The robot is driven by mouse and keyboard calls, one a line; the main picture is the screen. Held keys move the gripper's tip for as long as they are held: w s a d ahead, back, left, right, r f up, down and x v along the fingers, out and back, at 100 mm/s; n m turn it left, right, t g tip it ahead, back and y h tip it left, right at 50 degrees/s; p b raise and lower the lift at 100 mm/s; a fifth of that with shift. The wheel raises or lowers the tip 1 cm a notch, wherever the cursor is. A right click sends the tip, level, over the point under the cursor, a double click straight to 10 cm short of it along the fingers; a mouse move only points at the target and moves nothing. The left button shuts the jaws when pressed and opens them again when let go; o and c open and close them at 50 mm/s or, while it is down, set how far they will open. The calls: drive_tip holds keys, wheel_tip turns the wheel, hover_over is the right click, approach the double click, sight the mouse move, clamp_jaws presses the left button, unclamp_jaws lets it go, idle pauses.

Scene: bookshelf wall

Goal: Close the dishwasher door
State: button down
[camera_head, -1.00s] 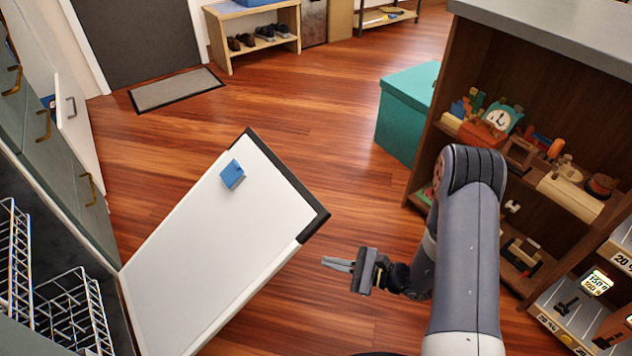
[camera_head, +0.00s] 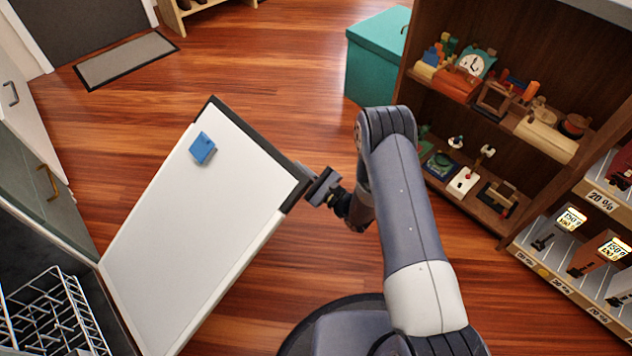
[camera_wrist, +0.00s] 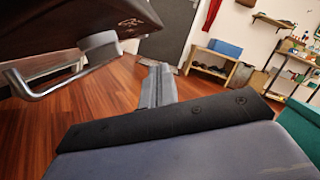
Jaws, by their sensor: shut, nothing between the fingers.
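The dishwasher door (camera_head: 195,235) is open and lowered outward, its white inner face up, with a blue block (camera_head: 202,148) on it and a dark strip along its outer end. My gripper (camera_head: 302,172) is shut and empty, right beside the dark outer end, near the far right corner. I cannot tell whether the fingers touch the door. In the wrist view, the shut fingers (camera_wrist: 156,88) point forward. A dark panel with a metal bar handle (camera_wrist: 45,85), seemingly the door's outer side, is at upper left, apart from the fingers.
A wire rack (camera_head: 55,315) shows in the dishwasher at lower left. A teal box (camera_head: 372,62) and a wooden shelf of toys (camera_head: 500,110) stand to the right. A grey mat (camera_head: 125,60) lies at far left. The wooden floor beyond the door is clear.

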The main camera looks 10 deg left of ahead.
sight(293, 164)
drive_tip(key=a+r, duration=0.1)
drive_tip(key=s+a+r, duration=0.1)
drive_tip(key=r, duration=0.1)
drive_tip(key=shift+s+r, duration=0.15)
drive_tip(key=shift+r, duration=0.1)
drive_tip(key=shift+r, duration=0.1)
